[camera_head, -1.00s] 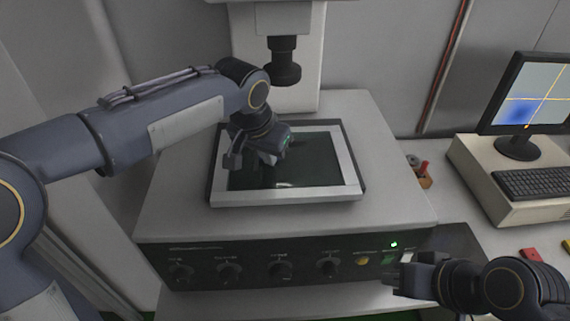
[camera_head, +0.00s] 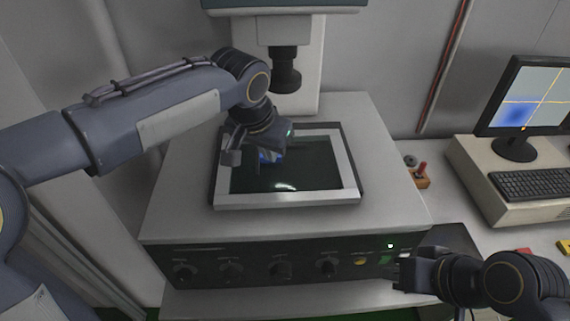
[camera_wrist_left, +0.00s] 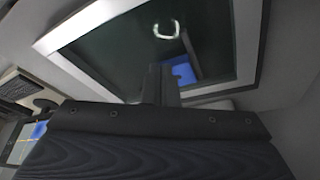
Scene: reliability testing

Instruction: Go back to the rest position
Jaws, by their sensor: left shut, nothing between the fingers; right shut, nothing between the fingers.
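My left gripper (camera_head: 243,161) is shut and empty, above the left part of the framed dark glass plate on the testing machine. In the left wrist view my left gripper (camera_wrist_left: 161,84) shows its fingers together against the dark glass, with a small blue patch (camera_wrist_left: 183,72) beside them. I cannot tell whether that patch is an object or a reflection. My right gripper (camera_head: 404,273) is shut and empty at the lower right, in front of the machine's control panel.
The testing machine (camera_head: 385,150) has a framed glass plate (camera_head: 345,180) on top, a black lens column (camera_head: 284,70) above it and a knobbed front panel (camera_head: 205,270) with a green light. A monitor (camera_head: 530,95) and keyboard (camera_head: 530,185) stand at the right. A small orange block (camera_head: 420,180) lies between.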

